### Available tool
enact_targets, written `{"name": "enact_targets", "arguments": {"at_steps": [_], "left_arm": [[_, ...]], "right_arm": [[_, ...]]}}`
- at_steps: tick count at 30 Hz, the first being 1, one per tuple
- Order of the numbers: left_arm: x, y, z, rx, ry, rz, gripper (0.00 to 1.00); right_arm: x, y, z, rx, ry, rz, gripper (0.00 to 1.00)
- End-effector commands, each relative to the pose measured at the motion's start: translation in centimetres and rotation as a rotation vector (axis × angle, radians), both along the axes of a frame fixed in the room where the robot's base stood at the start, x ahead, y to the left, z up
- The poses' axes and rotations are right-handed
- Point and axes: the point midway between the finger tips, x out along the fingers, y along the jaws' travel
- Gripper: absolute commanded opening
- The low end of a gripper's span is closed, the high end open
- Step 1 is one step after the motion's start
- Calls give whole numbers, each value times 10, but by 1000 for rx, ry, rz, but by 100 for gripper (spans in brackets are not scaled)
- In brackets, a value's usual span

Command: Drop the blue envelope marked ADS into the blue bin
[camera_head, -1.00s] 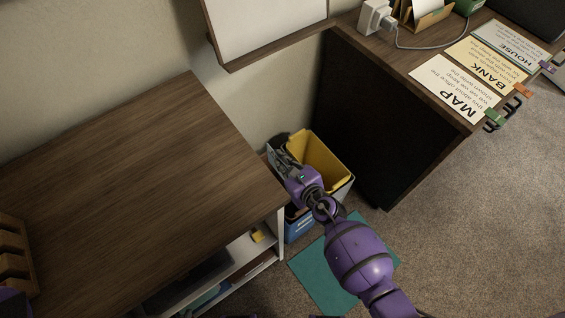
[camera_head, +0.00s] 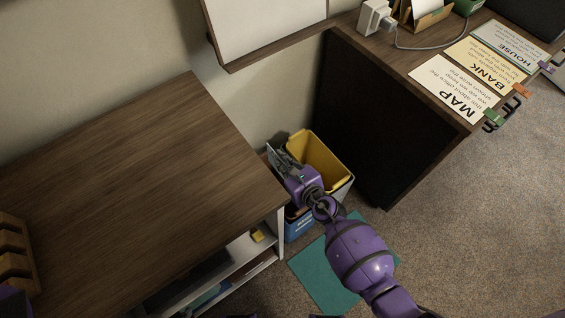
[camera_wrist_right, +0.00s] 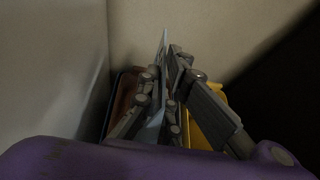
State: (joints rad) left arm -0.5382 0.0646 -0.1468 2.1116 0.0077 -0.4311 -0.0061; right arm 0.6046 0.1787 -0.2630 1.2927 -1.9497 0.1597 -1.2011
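My right gripper (camera_head: 279,160) reaches down over the bins beside the wooden cabinet. In the right wrist view its fingers (camera_wrist_right: 167,85) are close together on a thin pale blue sheet seen nearly edge-on, which looks like the envelope (camera_wrist_right: 164,44). Its ADS marking cannot be read. The envelope's pale edge also shows by the fingertips in the head view (camera_head: 271,154). The blue bin (camera_head: 299,226) is partly hidden by my right arm and the cabinet. In the wrist view its rim (camera_wrist_right: 108,100) is left of and below the fingers. My left gripper is out of view.
A yellow-lined bin (camera_head: 322,156) stands right beside the blue one. The wooden cabinet top (camera_head: 130,170) is at left, and a dark desk side panel (camera_head: 375,120) at right. A teal mat (camera_head: 318,276) lies on the carpet. Labelled cards (camera_head: 455,90) lie on the desk.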

Motion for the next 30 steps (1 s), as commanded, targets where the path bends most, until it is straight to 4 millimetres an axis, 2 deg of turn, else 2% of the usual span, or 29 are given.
{"name": "enact_targets", "arguments": {"at_steps": [12,30], "left_arm": [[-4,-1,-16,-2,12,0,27],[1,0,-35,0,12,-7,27]], "right_arm": [[-1,0,-18,1,2,0,0],[0,0,-41,1,0,0,0]]}}
